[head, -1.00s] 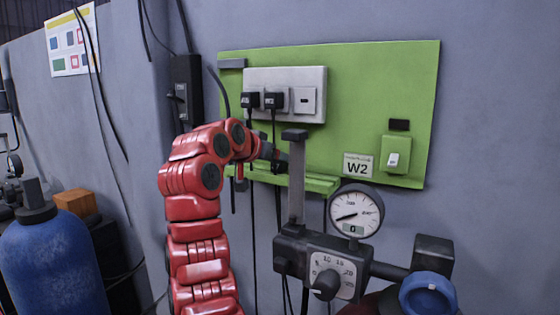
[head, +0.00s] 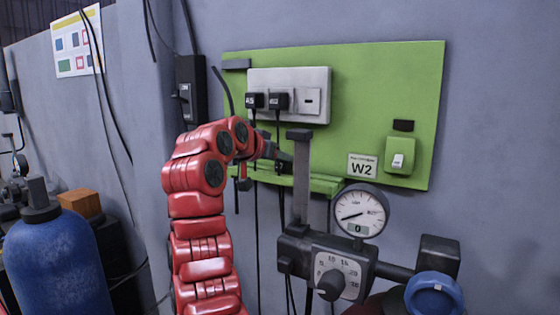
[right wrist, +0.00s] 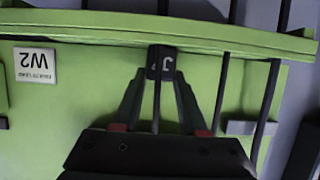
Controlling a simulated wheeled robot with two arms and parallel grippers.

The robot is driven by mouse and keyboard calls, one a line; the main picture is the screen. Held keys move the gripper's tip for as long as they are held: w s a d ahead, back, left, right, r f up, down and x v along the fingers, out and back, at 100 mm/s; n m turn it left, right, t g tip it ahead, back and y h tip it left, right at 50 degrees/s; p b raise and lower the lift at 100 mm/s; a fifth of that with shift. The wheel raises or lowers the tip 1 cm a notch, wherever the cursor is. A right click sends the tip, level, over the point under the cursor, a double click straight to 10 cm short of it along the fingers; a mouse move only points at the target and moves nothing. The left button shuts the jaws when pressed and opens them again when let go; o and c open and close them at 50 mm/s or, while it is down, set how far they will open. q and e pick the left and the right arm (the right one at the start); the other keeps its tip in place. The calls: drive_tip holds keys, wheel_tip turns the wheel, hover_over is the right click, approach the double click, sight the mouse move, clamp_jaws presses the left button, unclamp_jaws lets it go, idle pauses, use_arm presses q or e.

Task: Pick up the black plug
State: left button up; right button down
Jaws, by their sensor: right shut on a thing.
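The black plug (right wrist: 161,62) with a white mark on it is between the fingertips of my right gripper (right wrist: 160,80) in the right wrist view. The gripper is shut on it. The plug is at the edge of the green ledge (right wrist: 230,38); whether it rests on the ledge or is clear of it I cannot tell. My left gripper is not in view.
A white socket strip (head: 318,78) on the board holds two black plugs (head: 255,101) (head: 279,101) with hanging cables; its right end looks empty. A grey post (head: 300,180) and a gauge (head: 360,211) stand close to the right. A blue cylinder (head: 58,265) is at the left.

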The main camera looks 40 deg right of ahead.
drive_tip(key=shift+r+b, duration=0.35)
drive_tip(key=shift+r, duration=0.1)
wheel_tip(320, 180, up, 2)
drive_tip(key=shift+s+r, duration=0.1)
drive_tip(key=shift+r, duration=0.05)
drive_tip(key=s+a+r+b, duration=0.1)
drive_tip(key=s+a+r, duration=0.2)
drive_tip(key=s+a, duration=0.7)
drive_tip(key=shift+v, duration=1.1)
drive_tip(key=shift+f, duration=0.15)
